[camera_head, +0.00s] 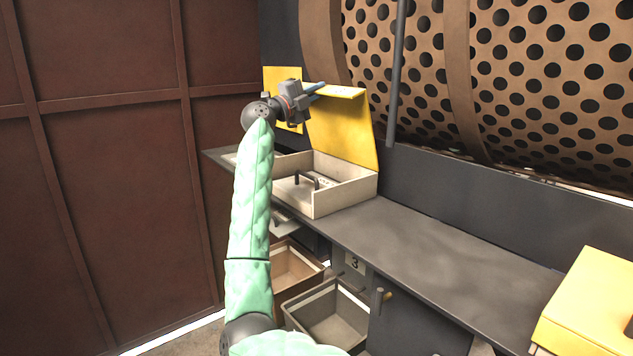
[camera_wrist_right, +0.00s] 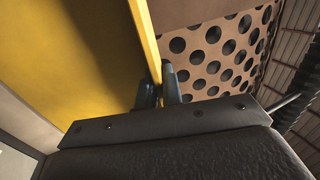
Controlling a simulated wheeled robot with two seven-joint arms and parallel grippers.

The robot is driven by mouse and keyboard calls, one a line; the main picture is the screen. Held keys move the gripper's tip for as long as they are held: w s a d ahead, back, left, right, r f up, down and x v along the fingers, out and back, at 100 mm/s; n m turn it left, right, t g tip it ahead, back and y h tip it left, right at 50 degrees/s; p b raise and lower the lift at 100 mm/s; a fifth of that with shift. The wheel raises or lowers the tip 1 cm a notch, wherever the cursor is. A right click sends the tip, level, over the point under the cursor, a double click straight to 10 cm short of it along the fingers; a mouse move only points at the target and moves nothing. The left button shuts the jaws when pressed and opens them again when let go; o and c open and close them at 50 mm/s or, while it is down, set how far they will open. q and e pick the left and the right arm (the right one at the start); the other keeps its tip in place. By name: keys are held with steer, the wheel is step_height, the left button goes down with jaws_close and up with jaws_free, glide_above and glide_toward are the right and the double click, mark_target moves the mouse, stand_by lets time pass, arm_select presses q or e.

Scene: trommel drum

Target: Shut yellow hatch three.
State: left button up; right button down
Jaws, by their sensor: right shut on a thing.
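The yellow hatch lid (camera_head: 346,130) stands raised, wide open, at the back of a pale open box (camera_head: 343,199) on the grey bench. A plate with the number 3 (camera_head: 355,263) is on the bench front below and right of this box. My right gripper (camera_head: 314,90) is at the lid's upper left edge. In the right wrist view its dark fingers (camera_wrist_right: 159,88) lie on both sides of the yellow lid's edge (camera_wrist_right: 146,40), shut on it. The box holds a dark handle (camera_head: 306,179). My left gripper is not in view.
Another raised yellow lid (camera_head: 270,78) stands farther left, partly behind my arm. A closed yellow hatch (camera_head: 590,305) is at the lower right. The perforated drum (camera_head: 540,70) and a vertical grey bar (camera_head: 397,70) are behind. Open bins (camera_head: 328,312) sit below; the bench middle (camera_head: 430,245) is clear.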

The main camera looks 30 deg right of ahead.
steer(key=shift+s+a+f+h+b, duration=0.1)
steer(key=shift+a+f+h+b, duration=0.25)
steer(key=shift+a+b, duration=0.25)
steer(key=shift+a+f+h+b, duration=0.25)
steer(key=shift+a+f+b, duration=0.2)
steer(key=shift+a, duration=0.15)
steer(key=a+f+h+b, duration=0.1)
steer(key=a+f+b, duration=0.1)
steer(key=b, duration=0.1)
steer(key=shift+s+a+h, duration=0.1)
steer(key=shift+a+h, duration=0.3)
